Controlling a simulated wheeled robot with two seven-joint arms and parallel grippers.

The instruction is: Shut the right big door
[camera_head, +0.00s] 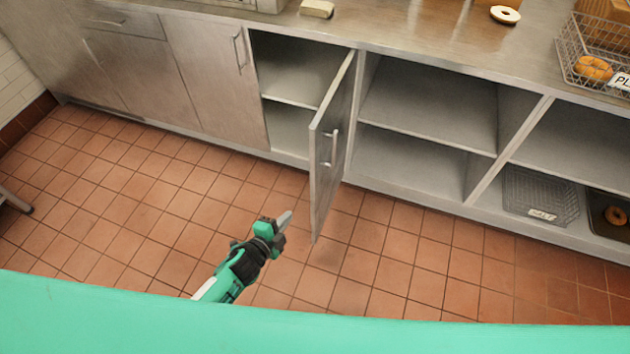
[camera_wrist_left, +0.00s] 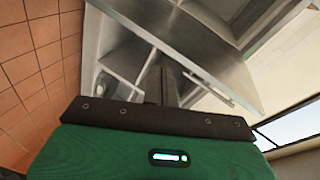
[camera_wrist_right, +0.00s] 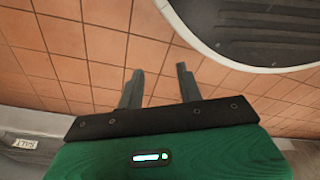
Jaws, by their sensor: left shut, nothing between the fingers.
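The right big door (camera_head: 332,145) is a grey steel panel standing wide open, jutting out over the floor. Its hinge side is at the right edge of a two-shelf cabinet opening (camera_head: 292,80), and its bar handle (camera_head: 334,147) is on the face turned right. My left gripper (camera_head: 286,219) is shut and empty, low over the floor, left of the door's free lower end and apart from it. Its closed fingers (camera_wrist_left: 166,85) show in the left wrist view. My right gripper (camera_wrist_right: 160,88) is open and empty above floor tiles, outside the head view.
A closed cabinet door (camera_head: 212,75) stands left of the opening. Open shelves (camera_head: 430,105) lie to the right, with a dark tray (camera_head: 525,185) low down. The steel counter (camera_head: 420,30) carries a wire basket (camera_head: 570,65) with a bagel.

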